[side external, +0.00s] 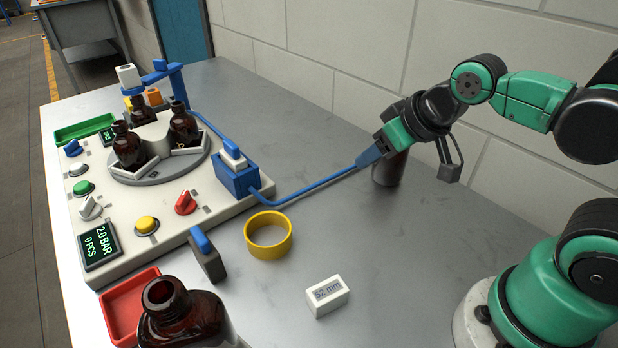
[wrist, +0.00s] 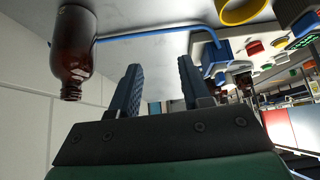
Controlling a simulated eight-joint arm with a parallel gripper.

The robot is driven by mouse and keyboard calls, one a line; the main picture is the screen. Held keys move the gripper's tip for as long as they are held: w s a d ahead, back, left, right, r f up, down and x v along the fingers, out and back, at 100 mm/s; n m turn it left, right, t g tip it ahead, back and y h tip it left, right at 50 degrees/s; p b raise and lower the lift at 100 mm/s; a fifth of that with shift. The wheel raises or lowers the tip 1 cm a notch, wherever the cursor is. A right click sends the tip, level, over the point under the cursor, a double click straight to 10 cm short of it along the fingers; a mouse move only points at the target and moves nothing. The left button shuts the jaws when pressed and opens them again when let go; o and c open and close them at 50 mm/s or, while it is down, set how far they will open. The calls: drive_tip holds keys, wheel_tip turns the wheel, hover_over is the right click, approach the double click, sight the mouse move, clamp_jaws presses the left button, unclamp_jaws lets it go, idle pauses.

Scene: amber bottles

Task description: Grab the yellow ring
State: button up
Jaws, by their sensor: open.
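The yellow ring (side external: 269,252) lies flat on the grey table in the side view, in front of the machine. In the wrist view the ring (wrist: 238,19) shows partly at the top edge, right of my fingers. My gripper (side external: 366,158) is up and to the right of the ring in the side view, well apart from it. Its blue fingers (wrist: 159,66) are open with nothing between them in the wrist view.
A brown bottle (side external: 388,172) stands by my gripper, also in the wrist view (wrist: 74,45). A blue hose (side external: 310,188) crosses behind the ring. A blue-handled grey block (side external: 210,262), white "52 mm" block (side external: 327,297) and large bottle (side external: 182,318) stand nearby.

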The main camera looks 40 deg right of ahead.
drive_tip(key=n+g, duration=0.7)
drive_tip(key=n, duration=2.5)
hover_over(247, 233)
drive_tip(key=f, duration=0.7)
drive_tip(key=shift+s+f, duration=0.35)
drive_tip(key=shift+a+f+n, duration=0.2)
drive_tip(key=shift+f+n, duration=0.1)
drive_tip(key=shift+n, duration=0.1)
drive_tip(key=shift+f, duration=2.7)
clamp_jaws()
